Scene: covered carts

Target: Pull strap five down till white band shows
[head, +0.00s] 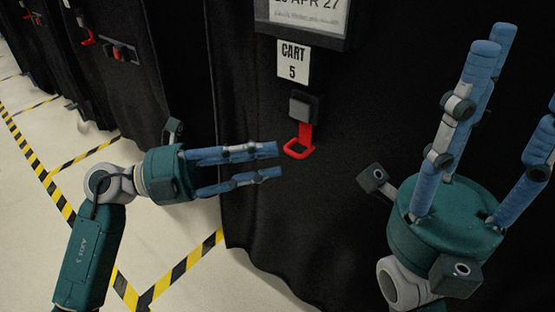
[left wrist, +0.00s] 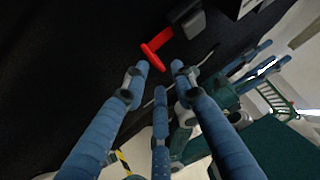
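Strap five shows as a red loop handle (head: 299,148) hanging from a dark grey buckle (head: 301,107) on the black cover of cart 5. A white label (head: 293,63) reading "CART 5" is just above it. My left gripper (head: 279,161) is open, with its fingers pointing right and their tips just left of and slightly below the loop, apart from it.
A dated sign (head: 308,14) hangs above the label. Other black-covered carts with red handles (head: 119,53) stand to the left. Yellow-and-black tape (head: 84,153) marks the pale floor. The black cover (head: 262,215) hangs in folds below the strap.

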